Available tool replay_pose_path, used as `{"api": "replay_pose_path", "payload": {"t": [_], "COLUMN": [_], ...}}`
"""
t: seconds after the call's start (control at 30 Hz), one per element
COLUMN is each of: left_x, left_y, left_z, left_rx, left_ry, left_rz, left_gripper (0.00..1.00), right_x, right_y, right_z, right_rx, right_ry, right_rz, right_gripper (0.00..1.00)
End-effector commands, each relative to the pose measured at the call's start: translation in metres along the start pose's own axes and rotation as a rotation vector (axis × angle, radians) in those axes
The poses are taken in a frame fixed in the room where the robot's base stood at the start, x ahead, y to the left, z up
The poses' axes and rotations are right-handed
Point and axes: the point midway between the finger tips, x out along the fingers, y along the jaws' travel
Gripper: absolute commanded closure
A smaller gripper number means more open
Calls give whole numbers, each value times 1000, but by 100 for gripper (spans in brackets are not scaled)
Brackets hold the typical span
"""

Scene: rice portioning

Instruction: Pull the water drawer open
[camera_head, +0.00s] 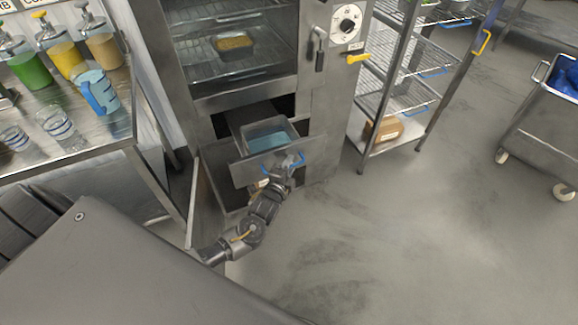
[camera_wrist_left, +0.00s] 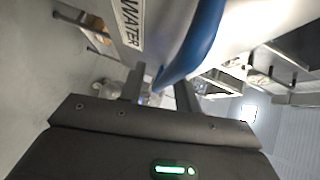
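The water drawer (camera_head: 259,173) stands pulled part way out of the steel cabinet, and a pan of water (camera_head: 268,137) shows inside it. Its blue handle (camera_head: 299,161) runs across the front and also shows large in the left wrist view (camera_wrist_left: 195,45). The WATER label (camera_wrist_left: 131,22) is on the drawer front there. My left gripper (camera_head: 284,168) is at the handle. Its fingers (camera_wrist_left: 160,88) stand close together with the handle between them and look shut on it; the exact contact is partly hidden. My right gripper is not in view.
The oven (camera_head: 240,60) above holds a pan of yellow food (camera_head: 234,43). At left, a steel table (camera_head: 120,128) carries a blue-handled jug (camera_head: 98,92), glasses and dispensers. A wire rack (camera_head: 388,120) stands right of the cabinet. The floor (camera_head: 400,230) in front is clear.

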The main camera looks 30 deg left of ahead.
Motion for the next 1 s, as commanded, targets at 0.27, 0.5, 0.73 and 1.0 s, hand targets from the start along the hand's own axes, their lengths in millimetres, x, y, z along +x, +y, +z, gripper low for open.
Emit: {"api": "replay_pose_path", "payload": {"t": [0.27,0.5,0.73,1.0], "left_x": [-2,-36,-81,-107], "left_y": [0,1,2,0], "left_z": [0,0,0,0], "left_rx": [0,-1,-2,0], "left_ry": [0,1,0,0], "left_rz": [-1,0,1,-1], "left_gripper": [68,68,68,68], "right_x": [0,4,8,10], "right_y": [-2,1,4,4], "right_z": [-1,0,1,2], "right_rx": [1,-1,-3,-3], "right_ry": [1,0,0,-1], "right_rz": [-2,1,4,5], "right_gripper": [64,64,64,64]}}
